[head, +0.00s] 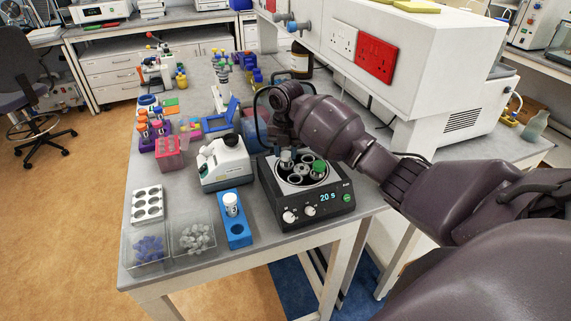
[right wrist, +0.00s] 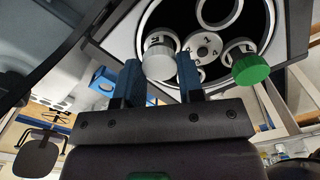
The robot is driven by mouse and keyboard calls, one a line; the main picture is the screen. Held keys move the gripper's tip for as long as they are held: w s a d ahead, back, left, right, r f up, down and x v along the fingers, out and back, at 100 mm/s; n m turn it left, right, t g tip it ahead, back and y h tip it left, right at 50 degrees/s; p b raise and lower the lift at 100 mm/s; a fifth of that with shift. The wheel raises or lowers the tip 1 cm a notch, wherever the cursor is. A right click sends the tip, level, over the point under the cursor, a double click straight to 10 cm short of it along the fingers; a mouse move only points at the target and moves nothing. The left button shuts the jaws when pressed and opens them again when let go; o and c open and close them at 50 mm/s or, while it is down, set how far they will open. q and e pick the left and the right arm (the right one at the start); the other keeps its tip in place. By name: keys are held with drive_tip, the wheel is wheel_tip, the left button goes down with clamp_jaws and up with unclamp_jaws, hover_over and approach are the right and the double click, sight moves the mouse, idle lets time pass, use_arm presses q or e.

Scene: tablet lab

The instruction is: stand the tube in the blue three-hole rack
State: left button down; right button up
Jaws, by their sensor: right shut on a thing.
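A white-capped tube (head: 286,158) is at the left side of the centrifuge rotor (head: 303,176). In the right wrist view the same white cap (right wrist: 160,56) sits between the blue fingertips of my right gripper (right wrist: 160,78), which is shut on it. The tube's lower part is hidden. The blue three-hole rack (head: 235,228) stands on the bench left of the centrifuge. Another white-capped tube (head: 231,202) stands upright in it, and the front hole looks empty. My left gripper is not in view.
A green-capped tube (head: 319,167) sits in the rotor beside the held one. The black centrifuge body (head: 318,208) has knobs and a display. A white instrument (head: 226,163) stands behind the rack. Clear trays of blue caps (head: 149,247) and pale caps (head: 193,239) lie left of it.

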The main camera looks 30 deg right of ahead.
drive_tip(key=shift+r+p, duration=1.15)
drive_tip(key=shift+r, duration=2.6)
wheel_tip(320, 180, up, 4)
drive_tip(key=shift+r, duration=0.1)
